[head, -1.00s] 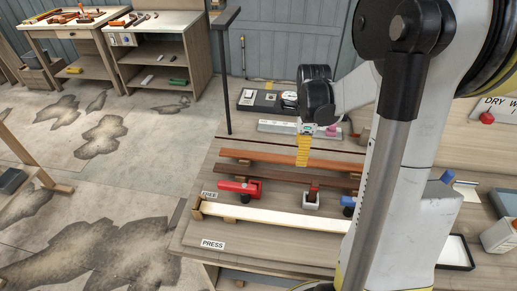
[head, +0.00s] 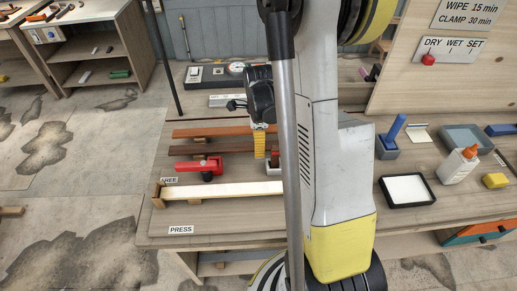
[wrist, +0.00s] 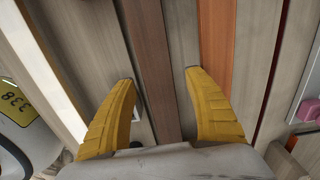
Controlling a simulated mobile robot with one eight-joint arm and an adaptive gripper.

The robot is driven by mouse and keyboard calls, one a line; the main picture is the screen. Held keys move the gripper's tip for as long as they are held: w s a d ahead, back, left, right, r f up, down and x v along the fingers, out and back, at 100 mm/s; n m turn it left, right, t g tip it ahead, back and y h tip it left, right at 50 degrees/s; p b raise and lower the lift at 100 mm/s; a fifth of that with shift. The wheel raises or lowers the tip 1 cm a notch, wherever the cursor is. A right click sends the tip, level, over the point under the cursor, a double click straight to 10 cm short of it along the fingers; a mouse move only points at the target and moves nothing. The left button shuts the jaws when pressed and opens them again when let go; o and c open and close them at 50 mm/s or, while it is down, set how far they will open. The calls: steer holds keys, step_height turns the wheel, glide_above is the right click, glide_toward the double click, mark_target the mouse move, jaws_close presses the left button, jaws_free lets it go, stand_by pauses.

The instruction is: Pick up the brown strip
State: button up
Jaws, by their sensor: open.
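The brown strip (head: 218,147) is a long dark-brown bar lying left to right on the workbench, between an orange-brown strip (head: 208,131) and a red clamp. In the wrist view the brown strip (wrist: 152,65) runs between the two yellow fingers of my gripper (wrist: 158,77). The gripper is open, with one finger on each side of the strip and nothing held. The right finger is close to the orange-brown strip (wrist: 211,35). In the head view my gripper (head: 259,153) points down over the brown strip, and my arm hides the strip's right part.
The red clamp (head: 199,168) stands in front of the brown strip. A pale strip (head: 225,190) lies nearer the front edge. A white-filled tray (head: 407,189), glue bottle (head: 459,165) and blue-handled tool (head: 391,137) stand to the right of my arm.

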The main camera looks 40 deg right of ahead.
steer(key=shift+r, duration=0.1)
jaws_close()
